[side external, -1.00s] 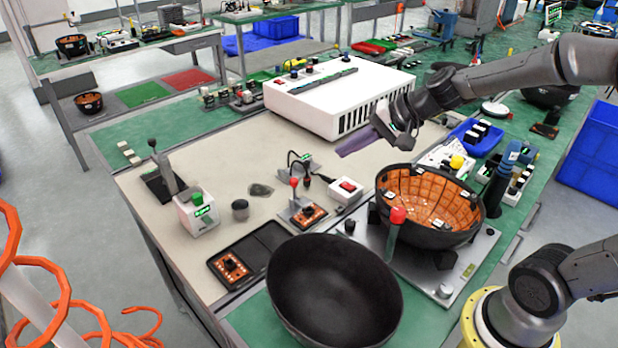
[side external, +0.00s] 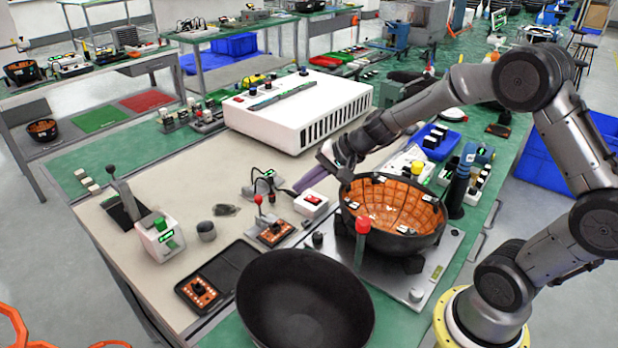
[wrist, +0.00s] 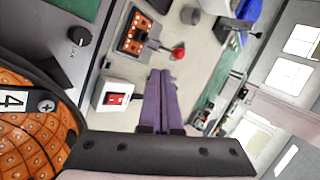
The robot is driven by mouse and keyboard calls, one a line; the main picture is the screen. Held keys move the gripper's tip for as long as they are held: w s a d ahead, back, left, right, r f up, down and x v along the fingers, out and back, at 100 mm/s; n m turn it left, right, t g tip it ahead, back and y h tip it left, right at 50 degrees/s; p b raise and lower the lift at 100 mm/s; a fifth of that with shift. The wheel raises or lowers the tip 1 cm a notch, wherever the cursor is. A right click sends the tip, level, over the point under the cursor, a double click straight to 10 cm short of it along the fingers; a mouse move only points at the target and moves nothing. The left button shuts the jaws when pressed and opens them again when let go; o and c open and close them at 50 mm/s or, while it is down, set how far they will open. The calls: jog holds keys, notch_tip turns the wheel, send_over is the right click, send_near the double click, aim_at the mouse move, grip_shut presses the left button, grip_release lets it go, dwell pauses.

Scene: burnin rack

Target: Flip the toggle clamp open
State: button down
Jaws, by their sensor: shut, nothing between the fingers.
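My gripper (side external: 297,189) is shut and empty, its purple fingers pressed together and pointing down over the beige mat. Two red-tipped levers show, and I cannot tell for certain which is the toggle clamp. One is a small red-ball lever (side external: 258,200) on an orange board (side external: 275,234); it stands upright, left of my fingertips. The wrist view shows its red ball (wrist: 178,54) just beyond my fingertips (wrist: 160,72), with no clear contact. The other is a red-topped handle (side external: 362,225), upright in front of the orange-lined bowl (side external: 395,244); its base is hidden.
A white box with a red switch (side external: 311,204) sits right beside my fingertips. A large black bowl (side external: 305,305) stands in front. A white case (side external: 298,112) is behind. A grey lever stand (side external: 122,195) is at left. The mat between case and levers is mostly clear.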

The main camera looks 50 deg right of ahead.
jog(key=x, duration=0.5)
jog(key=shift+a+f, duration=0.1)
jog(key=shift+f, duration=0.1)
jog(key=shift+w+a+f, duration=0.1)
jog(key=shift+w+a, duration=0.2)
jog(key=shift+w, duration=0.3)
jog(key=shift+w+a+r, duration=0.1)
jog(key=shift+w+a, duration=0.15)
jog(key=shift+w, duration=0.4)
jog(key=shift+w+a+f, duration=0.1)
jog(key=shift+w+a, duration=0.2)
jog(key=shift+w, duration=0.3)
